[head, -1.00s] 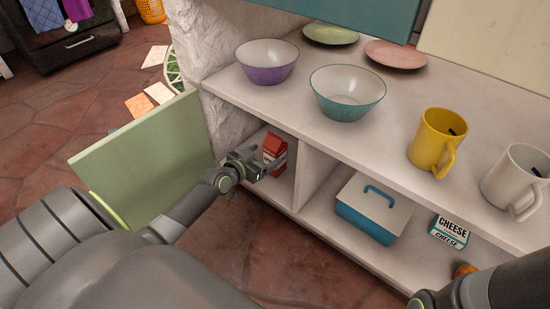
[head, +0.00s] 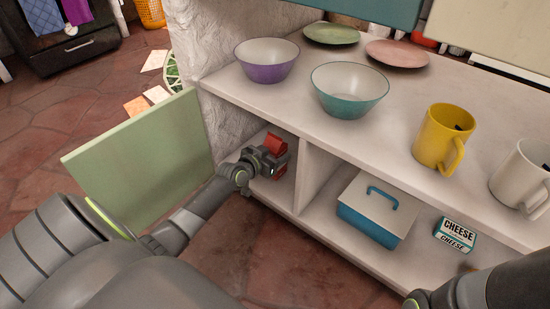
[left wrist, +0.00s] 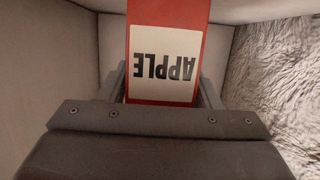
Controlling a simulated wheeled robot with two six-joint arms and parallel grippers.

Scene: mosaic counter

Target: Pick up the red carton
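The red carton (head: 277,143) stands in the left lower compartment of the counter, partly hidden behind my left gripper (head: 272,166) in the head view. In the left wrist view the carton (left wrist: 168,18) is straight ahead, its white label reading APPLE upside down. The fingers of my left gripper (left wrist: 163,92) are spread, one on each side of the carton's lower visible part. I see no clear sign of them clamping it. My right gripper is out of view; only part of my right arm shows at the lower right.
A divider (head: 315,172) separates the compartment from one with a blue-and-white box (head: 378,212) and a cheese carton (head: 455,234). An open green door (head: 140,160) stands left of my left arm. Bowls (head: 267,60), mugs (head: 445,138) and plates (head: 397,54) stand on the countertop above.

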